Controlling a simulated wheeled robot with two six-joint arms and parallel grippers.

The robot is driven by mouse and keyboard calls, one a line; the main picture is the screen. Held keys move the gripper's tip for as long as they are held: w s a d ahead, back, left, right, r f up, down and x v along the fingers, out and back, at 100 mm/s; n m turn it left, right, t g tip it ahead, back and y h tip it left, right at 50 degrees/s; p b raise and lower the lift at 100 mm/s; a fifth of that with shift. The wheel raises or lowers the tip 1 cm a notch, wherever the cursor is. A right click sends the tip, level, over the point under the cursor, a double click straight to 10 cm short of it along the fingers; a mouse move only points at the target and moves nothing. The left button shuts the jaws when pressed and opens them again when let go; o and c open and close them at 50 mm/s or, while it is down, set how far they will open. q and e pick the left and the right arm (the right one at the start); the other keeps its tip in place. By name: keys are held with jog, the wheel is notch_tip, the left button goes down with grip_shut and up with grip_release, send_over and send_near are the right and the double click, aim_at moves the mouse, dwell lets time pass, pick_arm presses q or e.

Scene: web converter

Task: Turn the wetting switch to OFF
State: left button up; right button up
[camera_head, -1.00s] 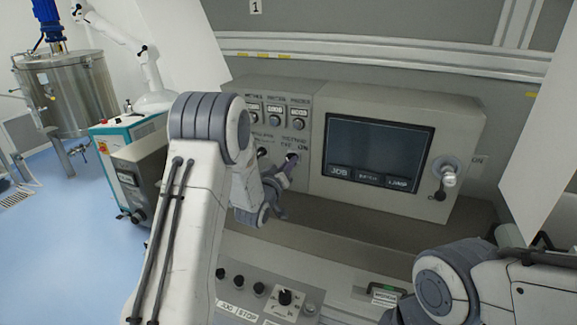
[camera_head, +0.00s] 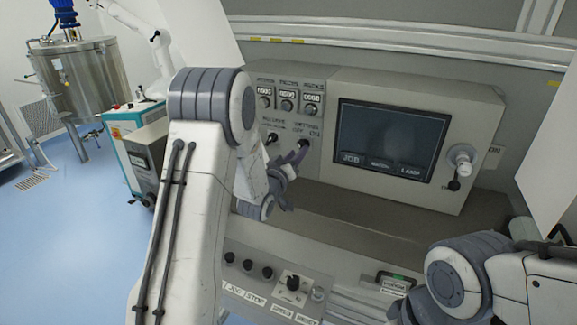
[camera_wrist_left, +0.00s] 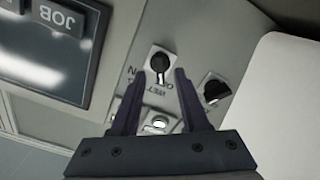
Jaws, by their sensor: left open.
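The wetting switch (camera_head: 303,144) is a small dark knob on the grey control panel, under a label with OFF and ON. In the left wrist view it is a black knob (camera_wrist_left: 160,64) on a pale square plate, seen roughly upside down. My left gripper (camera_head: 297,157) is open just in front of and below the switch. In the left wrist view its two dark purple fingers (camera_wrist_left: 157,73) stand apart, on either side of the knob. Contact is not clear.
A second black knob (camera_wrist_left: 214,90) sits beside the switch. Several numeric counters (camera_head: 287,95) are above. A dark screen (camera_head: 388,143) is to the right. A lower panel (camera_head: 262,271) has buttons and a dial. My right arm (camera_head: 455,275) is at lower right, its gripper out of view.

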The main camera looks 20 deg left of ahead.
pick_arm(q)
jog(key=s+b, duration=0.2)
jog(key=s, duration=0.5)
jog(key=shift+s, duration=0.15)
jog(key=shift+a, duration=0.1)
